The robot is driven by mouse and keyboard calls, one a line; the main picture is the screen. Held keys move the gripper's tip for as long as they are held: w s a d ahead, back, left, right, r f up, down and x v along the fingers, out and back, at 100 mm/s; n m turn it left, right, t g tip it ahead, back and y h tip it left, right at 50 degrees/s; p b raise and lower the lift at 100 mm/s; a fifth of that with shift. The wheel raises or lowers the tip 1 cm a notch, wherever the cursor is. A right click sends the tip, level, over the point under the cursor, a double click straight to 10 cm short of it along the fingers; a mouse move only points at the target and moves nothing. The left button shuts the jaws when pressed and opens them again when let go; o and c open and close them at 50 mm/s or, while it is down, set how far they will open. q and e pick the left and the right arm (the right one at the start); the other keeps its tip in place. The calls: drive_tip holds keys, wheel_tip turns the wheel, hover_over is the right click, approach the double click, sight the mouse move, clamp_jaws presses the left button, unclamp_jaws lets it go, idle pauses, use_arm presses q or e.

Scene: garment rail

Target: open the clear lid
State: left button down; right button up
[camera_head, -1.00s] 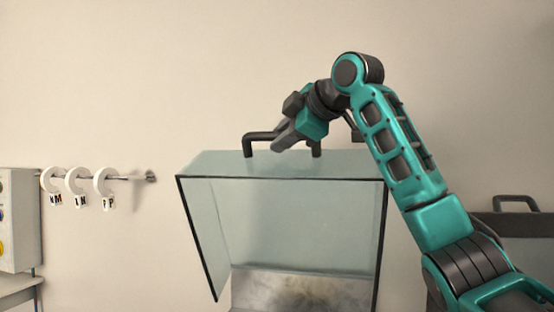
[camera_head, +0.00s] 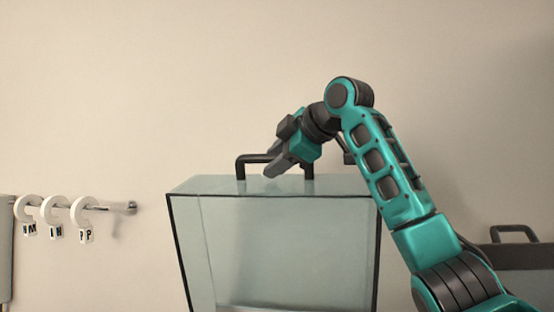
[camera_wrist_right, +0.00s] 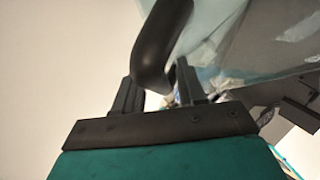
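The clear lid (camera_head: 285,245) is a glassy box shape with dark edges, standing in the middle of the head view; its lower part is cut off by the frame. A dark bar handle (camera_head: 241,168) rises from its top face. My right gripper (camera_head: 272,168) reaches in from the right and is at the handle. My left gripper is not in view.
A grey panel (camera_head: 5,250) is at the far left edge. A dark container (camera_head: 525,256) with a handle stands at the lower right. The wall above is bare.

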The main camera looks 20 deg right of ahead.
drive_tip(key=shift+o, duration=0.2)
drive_tip(key=shift+s, duration=0.1)
drive_tip(key=b+v, duration=0.1)
drive_tip(key=v, duration=1.1)
drive_tip(key=shift+s+r, duration=0.2)
drive_tip(key=shift+s, duration=0.15)
drive_tip(key=shift+d, duration=0.1)
